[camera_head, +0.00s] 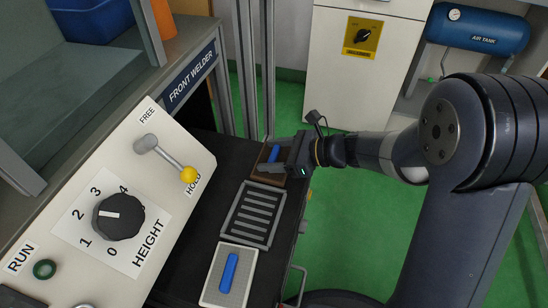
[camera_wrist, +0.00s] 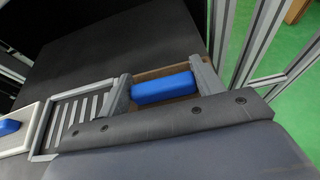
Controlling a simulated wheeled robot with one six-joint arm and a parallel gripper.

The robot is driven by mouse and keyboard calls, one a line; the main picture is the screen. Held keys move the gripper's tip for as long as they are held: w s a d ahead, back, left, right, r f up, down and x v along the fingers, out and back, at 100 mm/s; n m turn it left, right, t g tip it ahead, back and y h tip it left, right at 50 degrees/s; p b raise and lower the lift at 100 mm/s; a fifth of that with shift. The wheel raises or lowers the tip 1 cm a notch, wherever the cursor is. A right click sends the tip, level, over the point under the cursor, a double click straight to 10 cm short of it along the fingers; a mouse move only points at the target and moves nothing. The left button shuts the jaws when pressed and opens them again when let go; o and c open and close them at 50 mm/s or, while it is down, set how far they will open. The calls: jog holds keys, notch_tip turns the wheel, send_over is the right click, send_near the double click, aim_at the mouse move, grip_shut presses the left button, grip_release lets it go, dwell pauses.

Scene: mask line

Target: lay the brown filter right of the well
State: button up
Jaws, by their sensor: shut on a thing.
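The brown filter (camera_head: 272,181) is a flat brown plate with a blue handle (camera_head: 273,154). It is at the far end of the dark bench, just beyond the well (camera_head: 250,214), a grey slatted frame. In the wrist view, the brown plate (camera_wrist: 160,72) is right of the well (camera_wrist: 82,114). My gripper (camera_head: 271,163) comes in from the right. In the wrist view, its fingers (camera_wrist: 163,88) are at the two ends of the blue handle, shut on it. I cannot tell whether the plate touches the bench. My gripper hides part of the plate.
A white plate with a blue handle (camera_head: 229,274) lies at the near side of the well. The sloped control panel (camera_head: 120,215) with a yellow-knobbed lever (camera_head: 188,175) borders the bench on the left. Metal posts (camera_head: 247,75) stand behind the filter.

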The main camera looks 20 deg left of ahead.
jog(key=shift+r, duration=0.1)
jog(key=shift+f, duration=0.25)
jog(key=o, duration=1)
jog(key=shift+r, duration=0.1)
jog(key=shift+r, duration=0.15)
jog(key=p+v, duration=0.4)
jog(key=v, duration=0.8)
